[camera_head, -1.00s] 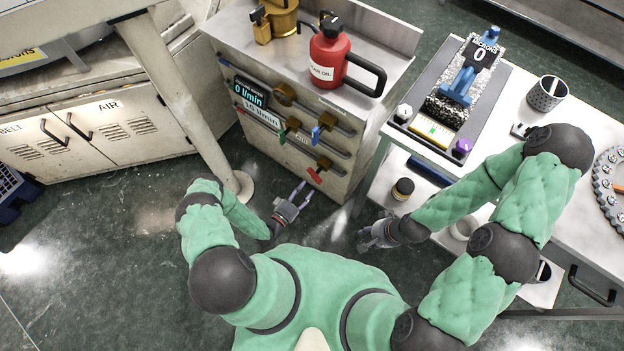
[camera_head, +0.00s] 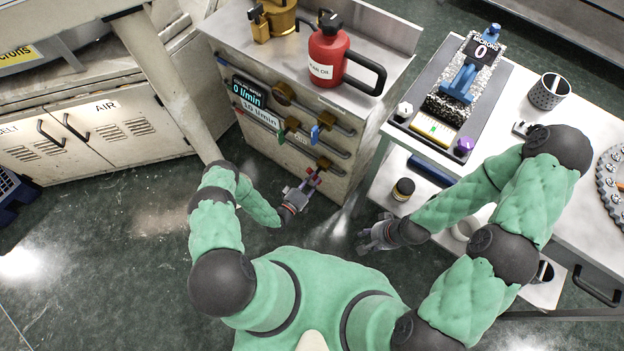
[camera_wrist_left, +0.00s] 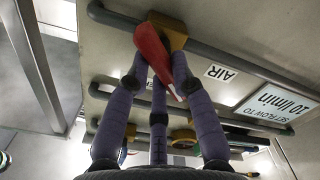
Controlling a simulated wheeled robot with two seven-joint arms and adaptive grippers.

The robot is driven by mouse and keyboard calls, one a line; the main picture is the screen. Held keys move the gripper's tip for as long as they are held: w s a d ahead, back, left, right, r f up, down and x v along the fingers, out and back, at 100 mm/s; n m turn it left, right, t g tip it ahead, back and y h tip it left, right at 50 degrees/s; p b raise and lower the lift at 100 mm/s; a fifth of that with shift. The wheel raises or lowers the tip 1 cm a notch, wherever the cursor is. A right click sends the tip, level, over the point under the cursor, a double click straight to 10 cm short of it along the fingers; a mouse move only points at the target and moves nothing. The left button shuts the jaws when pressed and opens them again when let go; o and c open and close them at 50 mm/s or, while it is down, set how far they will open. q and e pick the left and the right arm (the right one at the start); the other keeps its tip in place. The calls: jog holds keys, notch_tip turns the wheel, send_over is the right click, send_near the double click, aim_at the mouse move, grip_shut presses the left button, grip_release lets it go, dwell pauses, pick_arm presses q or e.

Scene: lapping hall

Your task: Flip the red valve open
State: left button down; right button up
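The red valve handle (camera_head: 313,176) is the lowest on the front of the metal cabinet. My left gripper (camera_head: 309,180) has its fingers at this handle and partly hides it. In the left wrist view the red handle (camera_wrist_left: 152,50) hangs down at a slant from a brass valve body (camera_wrist_left: 168,30) on a grey pipe. The left gripper's fingertips (camera_wrist_left: 160,60) are on either side of the handle, close to it; whether they press on it I cannot tell. My right gripper (camera_head: 368,240) is low over the floor, away from the valves; its finger opening is unclear.
Green (camera_head: 283,136) and blue (camera_head: 315,134) valve handles are on the pipe above the red one. A red oil can (camera_head: 326,55) stands on the cabinet top. A white workbench (camera_head: 505,110) is to the right. Open floor (camera_head: 130,240) lies to the left.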

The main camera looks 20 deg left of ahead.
dwell(0.4)
pick_arm(q)
jog(key=shift+a+n, duration=0.15)
jog(key=shift+n, duration=4.05)
jog(key=c, duration=1.1)
grip_release()
jog(key=shift+o, duration=0.2)
jog(key=v, duration=1.2)
